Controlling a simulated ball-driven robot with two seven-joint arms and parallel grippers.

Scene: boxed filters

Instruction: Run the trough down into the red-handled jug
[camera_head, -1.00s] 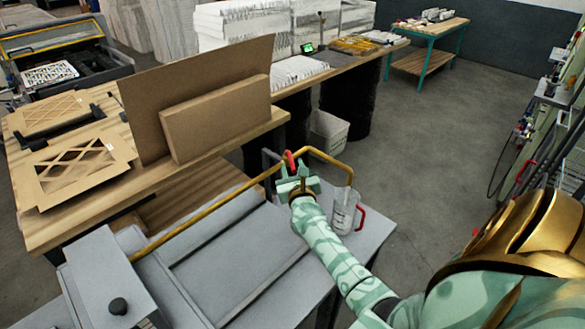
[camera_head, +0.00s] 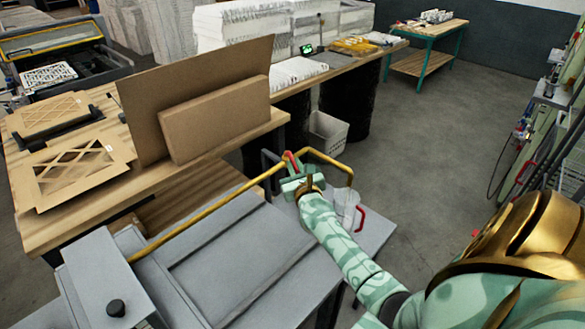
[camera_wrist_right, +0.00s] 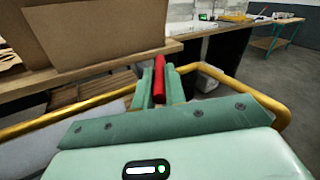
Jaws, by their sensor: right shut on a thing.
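The grey trough (camera_head: 225,262) fills the lower left of the head view. A yellow pipe (camera_head: 205,212) runs along it and bends down at its right end over the clear jug. The jug (camera_head: 344,208) stands upright on the grey top, with its red handle (camera_head: 361,218) facing right. My right gripper (camera_head: 300,180) is shut on a small red lever (camera_head: 290,160) at the pipe; the wrist view shows the red lever (camera_wrist_right: 159,80) upright between the fingers. The liquid level in the jug is too small to tell. My left gripper is out of view.
A wooden bench (camera_head: 90,205) with brown boards (camera_head: 215,115) and framed filters stands behind the trough. A white basket (camera_head: 327,132) sits on the floor beyond. Open floor (camera_head: 430,140) lies to the right.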

